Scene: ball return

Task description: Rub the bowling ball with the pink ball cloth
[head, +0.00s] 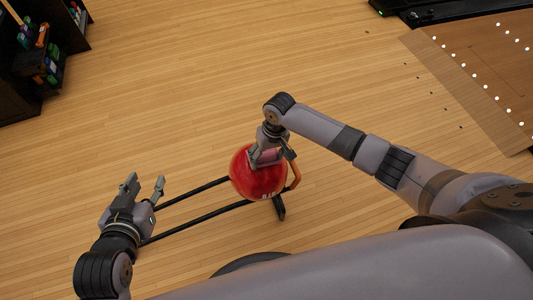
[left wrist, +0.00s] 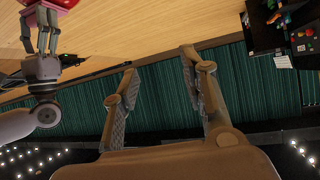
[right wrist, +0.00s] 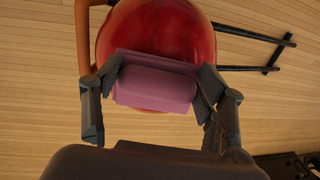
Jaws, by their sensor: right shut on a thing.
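The red bowling ball (head: 258,180) rests at the right end of the black rails of a low ball return rack. It also fills the upper part of the right wrist view (right wrist: 155,30). My right gripper (head: 272,158) is over the ball's upper side, shut on the pink ball cloth (right wrist: 155,82). The cloth is a folded pad between its fingers, right against the ball as far as I can see; exact contact is hard to tell. My left gripper (head: 146,188) is open and empty, left of the ball near the far end of the rails.
The rack's black rails (head: 190,220) run left from the ball, with an orange curved end piece (head: 296,174) at the right. A dark shelf with coloured items (head: 45,60) stands at the upper left. A lane (head: 480,70) lies at the upper right. The wooden floor between is clear.

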